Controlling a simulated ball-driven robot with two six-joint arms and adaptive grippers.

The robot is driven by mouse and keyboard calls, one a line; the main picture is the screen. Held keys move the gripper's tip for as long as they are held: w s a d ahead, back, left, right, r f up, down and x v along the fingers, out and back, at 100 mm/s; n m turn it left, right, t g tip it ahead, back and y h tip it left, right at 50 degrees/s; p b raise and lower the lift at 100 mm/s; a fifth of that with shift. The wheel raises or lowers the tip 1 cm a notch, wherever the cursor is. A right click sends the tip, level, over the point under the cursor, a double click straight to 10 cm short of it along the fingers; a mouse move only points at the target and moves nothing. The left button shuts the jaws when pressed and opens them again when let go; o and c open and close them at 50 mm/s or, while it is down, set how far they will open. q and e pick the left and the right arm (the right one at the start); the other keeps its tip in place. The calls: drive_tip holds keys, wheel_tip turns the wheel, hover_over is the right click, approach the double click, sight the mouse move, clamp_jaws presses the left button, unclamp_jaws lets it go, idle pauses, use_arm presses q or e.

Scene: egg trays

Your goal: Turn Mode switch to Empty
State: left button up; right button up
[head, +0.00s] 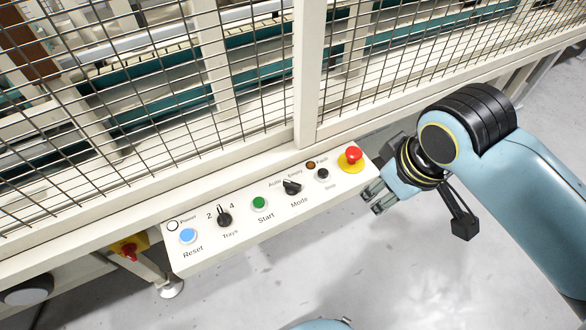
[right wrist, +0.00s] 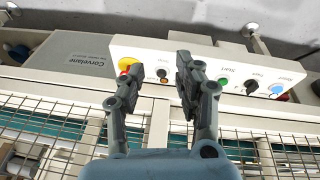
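The Mode switch (head: 292,187) is a black rotary knob on the cream control panel (head: 190,262), with "Auto" printed at its upper left and "Empty" above it. Its pointer seems to lean left toward Auto, but it is small. My right gripper (head: 376,199) is just off the panel's right end, apart from the switch. In the right wrist view its two fingers (right wrist: 157,72) are spread with nothing between them, the panel lying beyond. The Mode switch appears hidden there behind the right-hand finger. My left gripper is not in view.
The panel also carries a red emergency stop (head: 352,155), black Stop button (head: 322,174), orange Fault lamp (head: 311,165), green Start button (head: 259,203), Trays knob (head: 224,219) and blue Reset button (head: 188,236). Wire mesh fencing (head: 250,100) rises behind. Floor in front is clear.

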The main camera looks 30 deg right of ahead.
wheel_tip(320, 180, up, 2)
drive_tip(key=w+r, duration=0.1)
drive_tip(key=w, duration=0.1)
drive_tip(key=n+g+y+p, duration=0.1)
drive_tip(key=n+g, duration=0.2)
drive_tip(key=n, duration=0.3)
approach(292, 183)
use_arm(q)
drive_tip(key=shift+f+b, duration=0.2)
drive_tip(key=shift+b, duration=0.95)
use_arm(e)
wheel_tip(292, 183, down, 9)
drive_tip(key=shift+f, duration=0.1)
drive_tip(key=shift+c, duration=0.3)
clamp_jaws()
